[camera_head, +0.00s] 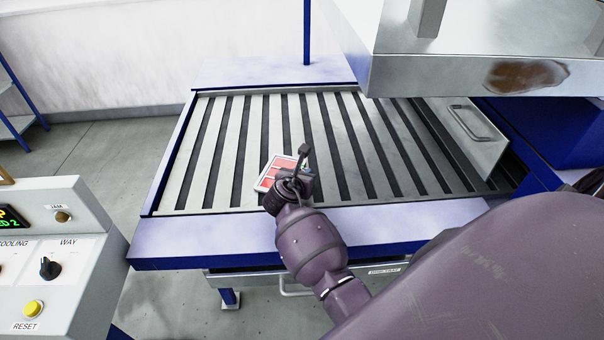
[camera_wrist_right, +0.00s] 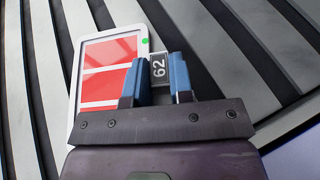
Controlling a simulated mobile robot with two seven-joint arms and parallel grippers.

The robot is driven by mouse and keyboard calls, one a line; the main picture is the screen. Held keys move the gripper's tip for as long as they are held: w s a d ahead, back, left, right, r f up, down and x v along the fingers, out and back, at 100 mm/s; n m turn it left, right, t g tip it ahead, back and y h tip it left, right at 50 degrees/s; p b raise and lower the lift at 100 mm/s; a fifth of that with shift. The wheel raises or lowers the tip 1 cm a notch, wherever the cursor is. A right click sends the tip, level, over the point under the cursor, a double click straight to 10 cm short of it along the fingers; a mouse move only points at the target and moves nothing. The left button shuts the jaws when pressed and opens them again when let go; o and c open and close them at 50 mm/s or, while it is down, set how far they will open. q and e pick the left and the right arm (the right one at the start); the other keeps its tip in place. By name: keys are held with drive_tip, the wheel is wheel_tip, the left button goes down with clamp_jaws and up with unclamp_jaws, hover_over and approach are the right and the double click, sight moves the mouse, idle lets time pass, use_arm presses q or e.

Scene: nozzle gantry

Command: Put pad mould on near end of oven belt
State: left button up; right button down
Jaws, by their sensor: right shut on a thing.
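The pad mould (camera_head: 272,172) is a white tray with red panels. In the right wrist view it (camera_wrist_right: 108,82) shows at the left, with a green dot and a dark tab marked 62 (camera_wrist_right: 158,68) at its right side. My right gripper (camera_head: 297,172) is shut on this tab, with a blue finger on each side. The mould is over the slatted oven belt (camera_head: 247,140), close to the belt's front edge. I cannot tell whether it touches the slats. The gripper hides part of the mould. My left gripper is not in view.
A blue frame (camera_head: 190,243) borders the belt at the front. A metal hood (camera_head: 460,75) overhangs the belt's right back, with a handled metal panel (camera_head: 468,125) below it. A control box (camera_head: 50,250) stands at the left. The belt's left part is bare.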

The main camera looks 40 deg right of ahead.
drive_tip(key=c, duration=1)
unclamp_jaws()
drive_tip(key=shift+r, duration=0.1)
drive_tip(key=shift+s+a+r, duration=0.15)
drive_tip(key=v, duration=1.1)
drive_tip(key=shift+s+a, duration=0.2)
drive_tip(key=shift+a, duration=0.05)
